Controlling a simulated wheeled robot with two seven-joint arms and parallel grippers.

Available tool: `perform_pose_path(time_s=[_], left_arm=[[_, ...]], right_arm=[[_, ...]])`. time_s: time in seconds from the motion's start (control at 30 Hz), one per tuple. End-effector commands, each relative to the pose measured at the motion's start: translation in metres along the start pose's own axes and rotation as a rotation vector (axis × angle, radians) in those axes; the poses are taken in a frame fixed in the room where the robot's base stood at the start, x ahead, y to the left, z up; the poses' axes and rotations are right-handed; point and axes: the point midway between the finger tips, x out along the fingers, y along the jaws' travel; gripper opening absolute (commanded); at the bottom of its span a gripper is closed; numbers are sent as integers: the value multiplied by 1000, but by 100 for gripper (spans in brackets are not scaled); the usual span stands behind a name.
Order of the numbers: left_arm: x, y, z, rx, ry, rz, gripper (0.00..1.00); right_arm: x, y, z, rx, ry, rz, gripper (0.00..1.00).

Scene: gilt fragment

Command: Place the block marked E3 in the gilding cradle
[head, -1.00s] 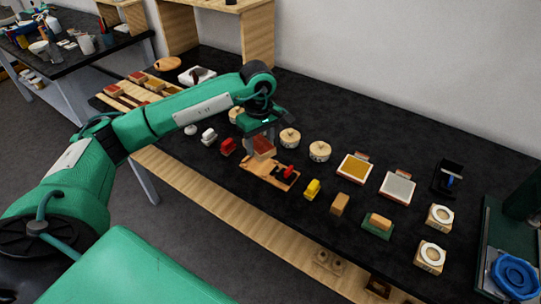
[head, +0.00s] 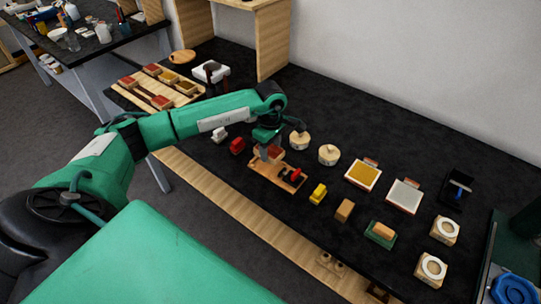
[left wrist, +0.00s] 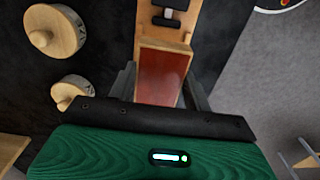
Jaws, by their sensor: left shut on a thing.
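The gilding cradle (head: 260,174) is a wooden board on the black bench, with a red and black clamp part (head: 293,175) at its right end. My left gripper (head: 269,151) is over the cradle's left end, shut on a wooden block with a red top (head: 276,153). In the left wrist view the block's red top (left wrist: 160,77) lies between the two fingers, in line with the cradle's dark clamp (left wrist: 171,16). I cannot tell whether the block rests in the cradle or hangs just above it. No E3 mark is readable. My right gripper is not in view.
A wooden tray (head: 130,90) with several red and gold blocks stands at the far left. Round wooden pots (head: 299,140), a red block (head: 237,146), a yellow block (head: 318,194) and gold (head: 362,173) and silver (head: 404,195) pads stand around the cradle.

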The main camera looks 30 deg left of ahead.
Motion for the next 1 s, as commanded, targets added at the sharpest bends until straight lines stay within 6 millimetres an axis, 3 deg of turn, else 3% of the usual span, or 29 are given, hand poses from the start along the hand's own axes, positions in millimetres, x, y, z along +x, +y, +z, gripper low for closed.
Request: perform_pose_path(time_s=[0.23, 0.47, 0.8, 0.83, 0.93, 1.0], left_arm=[[18, 0, 0, 0, 0, -1, 27], [50, 0, 0, 0, 0, -2, 27], [56, 0, 0, 0, 0, 0, 27], [56, 0, 0, 0, 0, 0, 52], [54, 0, 0, 0, 0, 0, 72], [54, 0, 0, 0, 0, 0, 72]], right_arm=[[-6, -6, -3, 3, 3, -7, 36], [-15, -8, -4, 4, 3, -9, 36], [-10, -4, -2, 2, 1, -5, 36], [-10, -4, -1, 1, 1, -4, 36], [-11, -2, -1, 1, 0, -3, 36], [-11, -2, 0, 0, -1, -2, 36]])
